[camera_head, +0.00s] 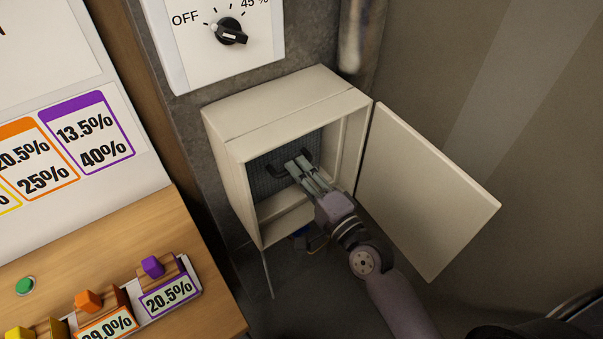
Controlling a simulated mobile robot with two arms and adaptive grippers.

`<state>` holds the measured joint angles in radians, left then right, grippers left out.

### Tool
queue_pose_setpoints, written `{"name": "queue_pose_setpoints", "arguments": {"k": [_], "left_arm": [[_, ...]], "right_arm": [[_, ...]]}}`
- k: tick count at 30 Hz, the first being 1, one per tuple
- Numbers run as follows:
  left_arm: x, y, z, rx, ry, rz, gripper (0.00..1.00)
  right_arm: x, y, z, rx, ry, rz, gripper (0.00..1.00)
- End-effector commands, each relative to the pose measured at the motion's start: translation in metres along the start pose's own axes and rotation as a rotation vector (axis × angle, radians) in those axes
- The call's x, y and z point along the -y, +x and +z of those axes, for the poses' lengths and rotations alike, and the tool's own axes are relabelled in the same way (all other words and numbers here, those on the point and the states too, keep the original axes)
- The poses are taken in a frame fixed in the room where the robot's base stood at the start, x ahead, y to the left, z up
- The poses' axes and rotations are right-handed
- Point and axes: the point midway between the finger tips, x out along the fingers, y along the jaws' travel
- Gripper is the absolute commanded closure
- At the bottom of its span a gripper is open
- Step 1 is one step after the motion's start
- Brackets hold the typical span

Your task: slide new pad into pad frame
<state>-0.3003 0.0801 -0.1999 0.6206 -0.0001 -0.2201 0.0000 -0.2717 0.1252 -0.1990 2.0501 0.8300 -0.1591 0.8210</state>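A dark grey mesh pad (264,184) stands upright inside the open cream box, at its back. A black handle (277,171) shows in front of it. My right gripper (298,163) reaches in through the box's open front. Its two fingers are close together over the middle of the handle and look shut on it. The fingers and wrist hide part of the pad and handle. The pad frame's edges are in shadow, so I cannot tell how far the pad sits in it. My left gripper is not in view.
The cream box (280,112) hangs on a grey wall. Its door (425,195) stands open to the right of my arm. A dial panel (225,45) is above. A wooden counter (130,240) with coloured blocks and percentage labels is at the left.

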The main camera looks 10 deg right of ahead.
Motion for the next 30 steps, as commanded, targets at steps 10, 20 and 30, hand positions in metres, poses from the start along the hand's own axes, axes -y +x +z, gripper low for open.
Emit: {"name": "queue_pose_setpoints", "arguments": {"k": [10, 20, 30], "left_arm": [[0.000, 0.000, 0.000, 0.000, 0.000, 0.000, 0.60], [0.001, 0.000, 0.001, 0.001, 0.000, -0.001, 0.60], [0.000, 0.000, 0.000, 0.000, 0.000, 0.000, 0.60]], "right_arm": [[0.000, 0.000, 0.000, 0.000, 0.000, 0.001, 0.66], [-0.002, -0.015, 0.000, 0.001, -0.001, 0.005, 0.66], [-0.002, -0.083, 0.001, 0.004, -0.003, 0.007, 0.66]]}}
